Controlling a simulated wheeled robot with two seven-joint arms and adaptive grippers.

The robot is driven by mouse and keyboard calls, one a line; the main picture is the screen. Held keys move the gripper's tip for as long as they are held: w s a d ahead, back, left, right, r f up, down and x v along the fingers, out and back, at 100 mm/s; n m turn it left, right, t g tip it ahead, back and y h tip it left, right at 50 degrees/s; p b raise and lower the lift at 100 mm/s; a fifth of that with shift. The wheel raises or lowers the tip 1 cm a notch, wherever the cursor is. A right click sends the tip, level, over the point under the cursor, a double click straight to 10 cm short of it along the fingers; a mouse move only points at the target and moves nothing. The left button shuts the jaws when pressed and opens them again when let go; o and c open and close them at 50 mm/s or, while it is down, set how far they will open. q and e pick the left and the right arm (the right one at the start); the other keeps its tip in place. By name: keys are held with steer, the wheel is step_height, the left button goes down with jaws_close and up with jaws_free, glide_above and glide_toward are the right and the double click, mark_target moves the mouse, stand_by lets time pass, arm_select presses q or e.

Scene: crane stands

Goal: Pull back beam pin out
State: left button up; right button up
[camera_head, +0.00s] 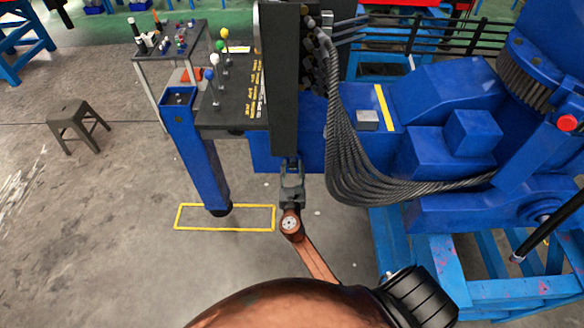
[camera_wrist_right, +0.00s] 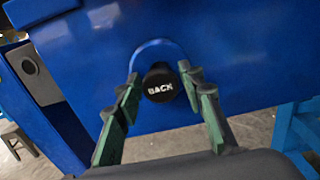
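The back beam pin shows in the right wrist view as a round black knob (camera_wrist_right: 160,83) with "BACK" in white letters. It sits in front of a blue rounded tab on the blue beam (camera_wrist_right: 235,60). My right gripper (camera_head: 291,172) reaches up to the beam's lower front in the head view. In the wrist view its green-and-dark fingers stand spread on both sides of the knob, with little space between tips and knob. I cannot make out firm contact. In the head view the knob is hidden. My left gripper is not in view.
A blue support leg (camera_head: 203,165) stands left of the gripper, above a yellow floor outline (camera_head: 225,229). Hanging grey cables (camera_head: 350,165) and large blue machinery (camera_head: 445,115) are close on the right. A stool (camera_head: 78,120) stands farther left, with open floor around it.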

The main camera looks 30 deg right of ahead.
mark_target(292, 169)
jaws_close()
stand_by(0.3)
steer(key=v, duration=0.5)
steer(key=shift+p, duration=0.35)
steer(key=shift+w+f, duration=0.15)
jaws_free()
steer(key=o, duration=0.3)
steer(key=shift+s, duration=0.2)
steer(key=shift+w, duration=0.1)
